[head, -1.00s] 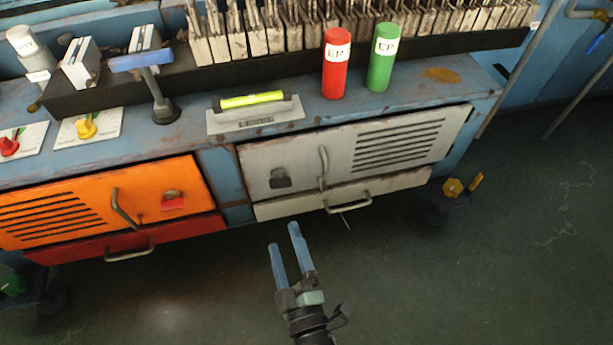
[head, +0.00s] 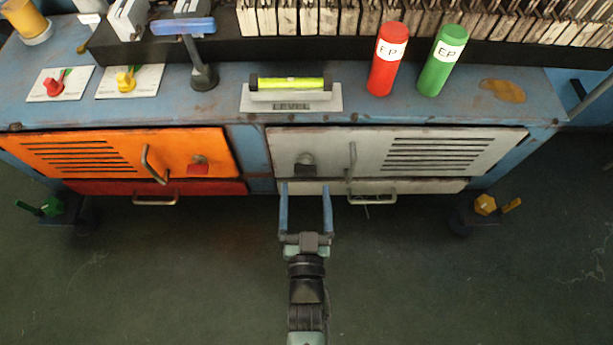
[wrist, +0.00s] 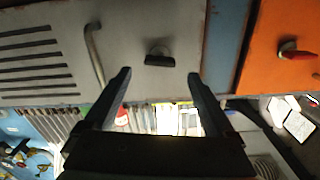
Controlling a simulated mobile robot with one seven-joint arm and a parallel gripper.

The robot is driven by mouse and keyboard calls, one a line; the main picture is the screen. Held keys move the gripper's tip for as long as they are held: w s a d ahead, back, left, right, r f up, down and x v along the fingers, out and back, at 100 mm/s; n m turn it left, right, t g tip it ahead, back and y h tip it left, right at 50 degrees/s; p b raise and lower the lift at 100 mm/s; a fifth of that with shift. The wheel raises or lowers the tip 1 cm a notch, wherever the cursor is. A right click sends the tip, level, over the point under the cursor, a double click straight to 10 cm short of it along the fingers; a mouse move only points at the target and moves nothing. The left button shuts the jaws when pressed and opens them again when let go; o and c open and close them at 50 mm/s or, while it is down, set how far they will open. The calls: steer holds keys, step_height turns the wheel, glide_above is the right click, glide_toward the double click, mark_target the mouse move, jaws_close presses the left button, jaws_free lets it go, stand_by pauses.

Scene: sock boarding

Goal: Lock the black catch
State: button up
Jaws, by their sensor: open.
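The black catch (head: 305,163) is on the left part of the grey door (head: 345,150) in the head view. In the wrist view the black catch (wrist: 160,59) shows as a short dark bar lying across the picture, with a round metal part behind it. My gripper (head: 305,190) is in front of the cabinet, just below the catch in the head view. It also shows in the wrist view (wrist: 159,75), open and empty, with the catch centred between and beyond its fingertips. I see no contact. Whether the catch is locked cannot be told.
The grey door's bar handle (head: 351,162) is right of the catch. A drawer handle (head: 372,199) sticks out below. The orange door (head: 90,153) carries a red catch (head: 198,167). A level (head: 290,88) and red and green cylinders stand on top. The floor in front is clear.

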mark_target(305, 174)
steer(key=shift+w+b, duration=0.75)
steer(key=shift+w, duration=1.65)
steer(key=c, duration=1.4)
steer(key=shift+n, duration=1)
steer(key=o, duration=1.4)
